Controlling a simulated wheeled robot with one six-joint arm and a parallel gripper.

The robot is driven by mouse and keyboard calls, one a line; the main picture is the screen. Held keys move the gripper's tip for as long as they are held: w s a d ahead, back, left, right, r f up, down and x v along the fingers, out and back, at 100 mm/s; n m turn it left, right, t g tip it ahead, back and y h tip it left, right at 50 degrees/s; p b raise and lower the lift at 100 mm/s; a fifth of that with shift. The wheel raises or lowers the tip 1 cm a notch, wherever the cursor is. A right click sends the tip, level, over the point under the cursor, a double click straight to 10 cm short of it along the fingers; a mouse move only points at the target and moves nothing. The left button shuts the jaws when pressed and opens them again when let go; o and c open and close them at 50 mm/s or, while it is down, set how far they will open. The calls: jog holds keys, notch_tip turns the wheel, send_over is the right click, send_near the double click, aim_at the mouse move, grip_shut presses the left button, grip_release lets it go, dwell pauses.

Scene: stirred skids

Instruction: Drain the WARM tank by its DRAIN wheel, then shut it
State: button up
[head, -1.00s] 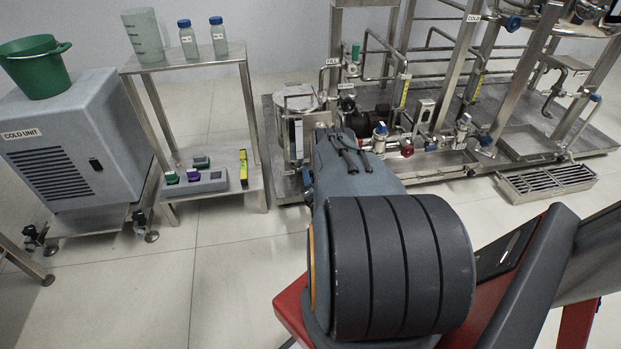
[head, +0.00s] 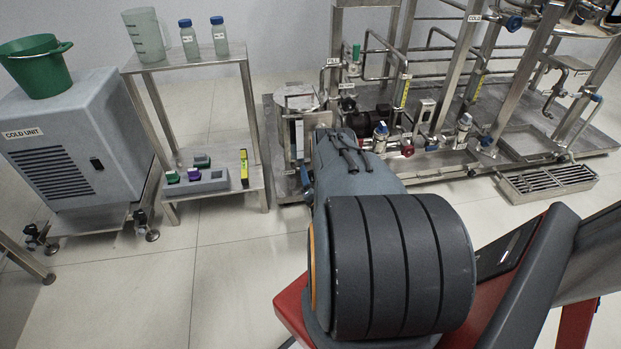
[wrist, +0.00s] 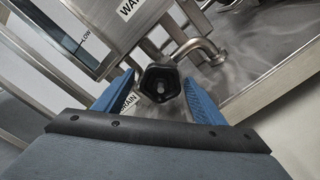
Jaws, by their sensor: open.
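In the wrist view a black lobed wheel (wrist: 160,84) sits between the two blue fingers of my open gripper (wrist: 159,92). The fingers stand apart on either side of it, and I cannot tell whether either touches. A DRAIN label (wrist: 128,103) lies just left of the wheel, partly hidden by the left finger. Above is the steel WARM tank (wrist: 115,25) with a cut-off "WA" label and a level window marked LOW (wrist: 84,38). In the head view my arm hides the gripper and the wheel.
A bent steel pipe (wrist: 200,48) runs close behind the wheel, over a metal skid floor. In the head view, the skid's other pipes and valves (head: 405,140) crowd the right. A steel stand (head: 205,185) and the cold unit (head: 75,140) stand left. Tiled floor between is clear.

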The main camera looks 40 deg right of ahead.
jog(key=p+v, duration=0.2)
jog(key=v, duration=0.5)
jog(key=shift+s+a, duration=0.2)
jog(key=shift+s, duration=0.05)
dwell(0.3)
